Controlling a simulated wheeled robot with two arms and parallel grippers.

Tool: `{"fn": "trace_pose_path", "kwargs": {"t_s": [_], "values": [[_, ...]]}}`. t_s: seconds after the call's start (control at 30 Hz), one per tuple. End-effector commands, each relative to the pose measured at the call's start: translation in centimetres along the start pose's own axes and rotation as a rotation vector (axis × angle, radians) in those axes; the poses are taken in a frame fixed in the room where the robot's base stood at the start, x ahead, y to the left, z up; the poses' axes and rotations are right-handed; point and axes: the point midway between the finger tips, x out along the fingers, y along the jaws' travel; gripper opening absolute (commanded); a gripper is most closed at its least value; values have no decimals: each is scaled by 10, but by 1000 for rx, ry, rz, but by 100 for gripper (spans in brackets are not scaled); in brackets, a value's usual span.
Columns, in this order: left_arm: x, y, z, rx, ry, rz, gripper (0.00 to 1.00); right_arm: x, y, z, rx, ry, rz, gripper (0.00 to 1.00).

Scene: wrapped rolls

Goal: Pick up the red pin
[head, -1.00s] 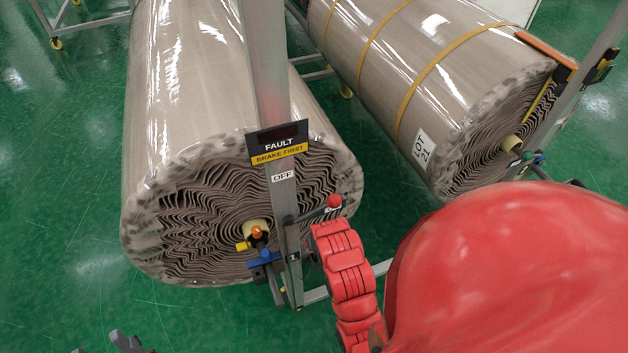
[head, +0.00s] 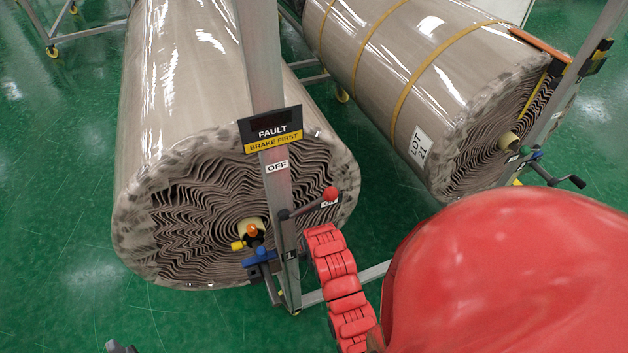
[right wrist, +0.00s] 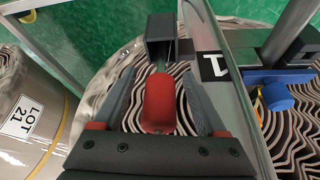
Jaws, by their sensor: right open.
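The red pin (right wrist: 160,103) shows in the right wrist view as a rounded red grip on a short stem from a dark square housing (right wrist: 161,38). My right gripper (right wrist: 160,95) is open, with one grey finger on each side of the pin. Contact with the pin cannot be made out. In the head view a red knob (head: 330,194) tops a dark lever on the post; I cannot tell if it is the same part. Only a dark tip of my left gripper (head: 121,347) shows at the bottom edge.
The metal post (head: 262,70) carries a fault sign (head: 271,129), an OFF label and a blue knob (head: 261,257). A second roll (head: 450,60), labelled LOT 21, lies at the right.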

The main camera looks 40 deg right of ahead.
Motion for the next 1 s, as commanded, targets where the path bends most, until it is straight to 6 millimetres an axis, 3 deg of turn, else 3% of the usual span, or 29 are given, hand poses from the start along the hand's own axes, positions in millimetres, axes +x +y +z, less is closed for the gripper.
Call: {"fn": "trace_pose_path", "kwargs": {"t_s": [0.1, 0.33, 0.73, 1.0], "values": [[-8, 0, 1, 0, 0, 0, 51, 18, 0, 2, 0, -5, 1, 74], [-6, 0, 1, 0, 0, 0, 51, 18, 0, 0, -1, -1, 0, 74], [-6, 0, 1, 0, 0, 0, 51, 18, 0, 0, -1, -1, 0, 2], [-6, 0, 1, 0, 0, 0, 51, 18, 0, 0, -1, 0, 0, 0]]}}
